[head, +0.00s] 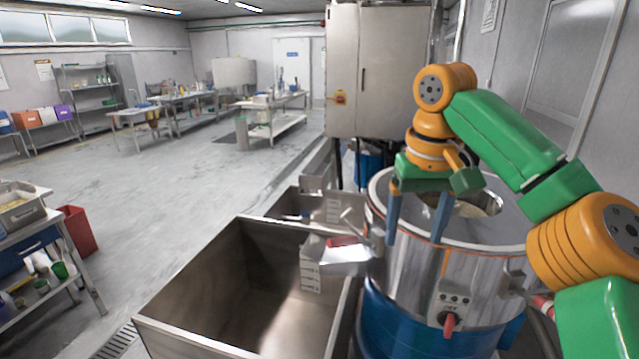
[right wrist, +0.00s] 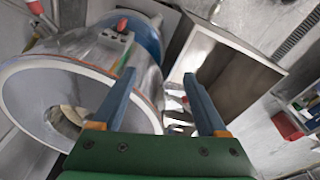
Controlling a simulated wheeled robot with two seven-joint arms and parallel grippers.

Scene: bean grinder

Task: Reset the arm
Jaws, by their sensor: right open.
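My right arm comes in from the right, with green and orange links. Its right gripper (head: 413,256) hangs in front of the near left side of the bean grinder (head: 408,275), fingers pointing down. The two blue fingers are apart with nothing between them; they also show spread and empty in the right wrist view (right wrist: 159,78). The grinder is a round steel drum with an open top on a blue base. Its control box (head: 455,300) has a red knob (head: 449,325). My arm hides part of the drum's rim and opening. My left gripper is out of view.
An empty steel bin (head: 165,318) stands left of the grinder, below its spout (head: 345,256). A tall steel cabinet (head: 385,70) stands behind. A table with a tray (head: 20,212) and a red bin (head: 78,230) are at the left. The middle floor is clear.

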